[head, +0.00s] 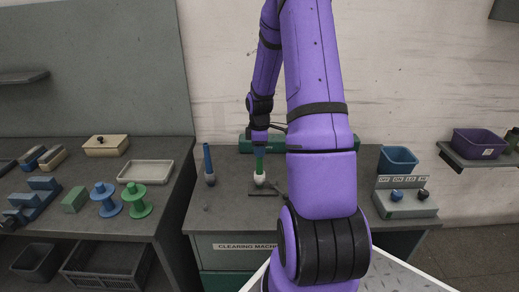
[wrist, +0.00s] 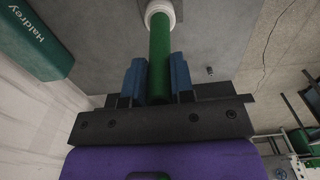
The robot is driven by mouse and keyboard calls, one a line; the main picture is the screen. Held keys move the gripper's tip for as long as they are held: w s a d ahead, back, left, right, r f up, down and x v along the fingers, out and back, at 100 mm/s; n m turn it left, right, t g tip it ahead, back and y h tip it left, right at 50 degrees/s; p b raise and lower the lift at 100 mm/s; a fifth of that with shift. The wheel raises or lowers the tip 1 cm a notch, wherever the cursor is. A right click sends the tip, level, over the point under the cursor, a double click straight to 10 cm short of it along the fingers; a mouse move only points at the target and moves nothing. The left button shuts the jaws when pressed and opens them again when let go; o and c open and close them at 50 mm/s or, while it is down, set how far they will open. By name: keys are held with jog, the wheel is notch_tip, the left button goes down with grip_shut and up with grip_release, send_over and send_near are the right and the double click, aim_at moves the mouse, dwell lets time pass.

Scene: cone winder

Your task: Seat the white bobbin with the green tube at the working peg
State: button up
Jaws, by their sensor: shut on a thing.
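My gripper (head: 259,146) points down over the clearing machine's bench and is shut on the green tube (head: 259,165). The white bobbin (head: 259,179) is at the tube's lower end, upright, at a dark base plate (head: 262,189). In the wrist view the green tube (wrist: 160,62) runs between my two blue fingertips (wrist: 158,78), with the white bobbin (wrist: 160,11) at its far end. The working peg itself is hidden. I cannot tell whether the bobbin rests on the plate or is slightly above it.
A green machine housing (head: 245,143) is behind my gripper. A blue bin (head: 398,160) and a control box (head: 404,203) are at right. The left table holds spools (head: 138,201) and a tray (head: 146,172).

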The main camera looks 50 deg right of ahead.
jog(key=shift+f, duration=0.35)
jog(key=o, duration=0.9)
notch_tip(320, 180, up, 11)
jog(key=shift+f, duration=0.1)
dwell(0.5)
